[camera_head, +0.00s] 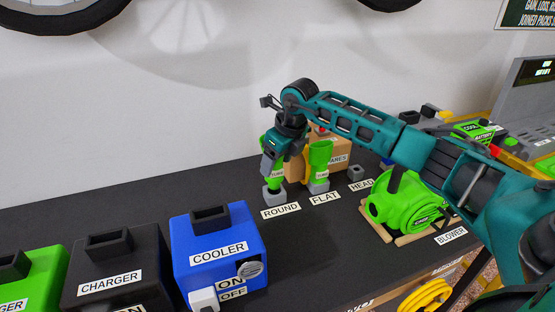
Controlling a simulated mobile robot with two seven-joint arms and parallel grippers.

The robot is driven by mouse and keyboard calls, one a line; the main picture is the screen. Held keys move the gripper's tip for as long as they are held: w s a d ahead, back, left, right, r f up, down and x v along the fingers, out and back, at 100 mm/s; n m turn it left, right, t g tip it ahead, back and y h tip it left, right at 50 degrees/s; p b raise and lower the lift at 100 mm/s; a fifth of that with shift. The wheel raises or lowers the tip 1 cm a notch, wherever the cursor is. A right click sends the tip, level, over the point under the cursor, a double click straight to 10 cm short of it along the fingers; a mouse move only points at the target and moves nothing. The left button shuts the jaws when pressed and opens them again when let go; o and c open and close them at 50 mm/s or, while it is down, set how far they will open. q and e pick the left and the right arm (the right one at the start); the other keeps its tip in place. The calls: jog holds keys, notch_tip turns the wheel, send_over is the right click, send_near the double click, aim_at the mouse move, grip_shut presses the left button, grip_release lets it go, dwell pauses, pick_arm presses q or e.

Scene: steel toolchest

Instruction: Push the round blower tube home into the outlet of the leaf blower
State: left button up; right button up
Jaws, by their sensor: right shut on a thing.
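The round blower tube (276,181) is green and stands upright in a small grey holder (273,196) behind the label ROUND. My right gripper (270,166) reaches down over it from the right and is shut on it, hiding much of its middle. The tube's lower end is at the holder; I cannot tell whether it is still seated in it. The leaf blower (398,208) is a bright green machine on wooden strips at the right, well apart from the tube. My left gripper is not in view.
The flat tube (320,158), also green, stands just right of the round one in its own holder. A cardboard box (338,149) is behind it. A small grey head piece (356,173) lies farther right. A blue cooler (220,250) and a black charger (115,270) stand front left.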

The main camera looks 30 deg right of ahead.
aim_at(278, 172)
jog(key=shift+f+b, duration=1.35)
jog(key=shift+f, duration=0.7)
jog(key=o, duration=1.3)
jog(key=shift+c, duration=0.2)
jog(key=shift+r, duration=0.1)
jog(key=a+v, duration=0.1)
jog(key=v, duration=1.1)
jog(key=shift+d+r, duration=0.4)
jog(key=shift+d, duration=0.15)
jog(key=shift+s, duration=0.15)
